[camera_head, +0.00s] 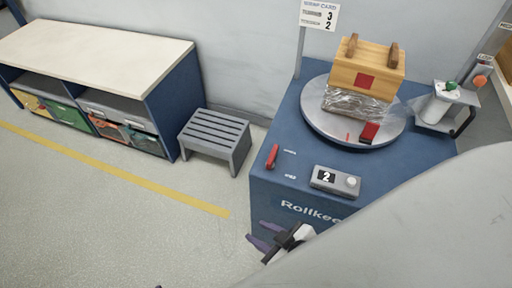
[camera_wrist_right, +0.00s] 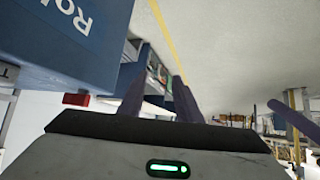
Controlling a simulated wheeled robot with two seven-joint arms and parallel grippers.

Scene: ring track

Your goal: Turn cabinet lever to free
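The red lever (camera_head: 271,157) is at the left edge of the blue cabinet's (camera_head: 268,201) top, pointing roughly along that edge. Two small white labels sit beside it, too small to read. My right gripper (camera_head: 262,235) is low in front of the cabinet's front face, below and apart from the lever. In the right wrist view its dark purple fingers (camera_wrist_right: 158,88) stand apart with nothing between them. That view also shows a red piece (camera_wrist_right: 76,99) at the cabinet's edge, perhaps the lever. My left gripper is not in view.
On the cabinet stand a grey turntable (camera_head: 318,124) with a film-wrapped wooden box (camera_head: 366,75), and a grey counter box (camera_head: 335,181) reading 2. A grey step stool (camera_head: 214,136) and a shelf unit (camera_head: 100,50) stand to the left. Floor between is clear. My arm hides the lower right.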

